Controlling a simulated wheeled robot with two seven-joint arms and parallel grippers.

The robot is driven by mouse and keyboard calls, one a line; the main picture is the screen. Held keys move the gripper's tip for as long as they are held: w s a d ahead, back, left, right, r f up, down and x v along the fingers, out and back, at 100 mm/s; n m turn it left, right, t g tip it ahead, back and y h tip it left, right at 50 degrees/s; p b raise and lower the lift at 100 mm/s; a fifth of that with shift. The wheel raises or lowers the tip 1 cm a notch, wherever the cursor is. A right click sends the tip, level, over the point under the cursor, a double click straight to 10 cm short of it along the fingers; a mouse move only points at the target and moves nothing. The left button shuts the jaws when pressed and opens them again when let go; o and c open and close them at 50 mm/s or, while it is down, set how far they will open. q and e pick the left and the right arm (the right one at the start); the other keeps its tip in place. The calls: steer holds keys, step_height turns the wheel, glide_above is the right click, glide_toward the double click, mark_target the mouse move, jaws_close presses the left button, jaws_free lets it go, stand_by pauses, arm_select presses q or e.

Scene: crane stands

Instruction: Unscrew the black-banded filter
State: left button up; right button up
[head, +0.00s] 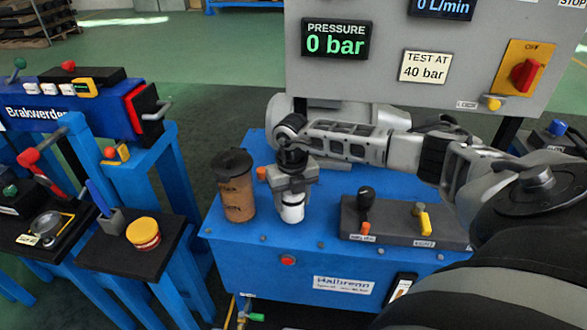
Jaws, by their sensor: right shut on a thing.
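A white filter (292,211) stands upright on the top of the blue stand (235,238). My right gripper (292,191) points down over it, shut around its upper part. The jaws hide that upper part, and I cannot clearly tell a black band on what shows. My right arm comes in from the right. My left gripper is out of view.
A brown cup with a black lid (237,188) stands close left of the filter. A dark block with black and yellow levers (385,232) is to the right. A grey panel (385,75) rises behind, its display reading 0 bar. Another blue stand (137,183) is at left.

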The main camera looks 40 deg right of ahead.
steer(key=shift+r, duration=0.15)
steer(key=shift+n+b, duration=0.35)
steer(key=shift+n, duration=0.75)
steer(key=n, duration=0.3)
steer(key=n+b, duration=0.1)
steer(key=n, duration=0.2)
steer(key=shift+n+b, duration=0.3)
steer(key=shift+b, duration=0.1)
steer(key=shift+n, duration=0.7)
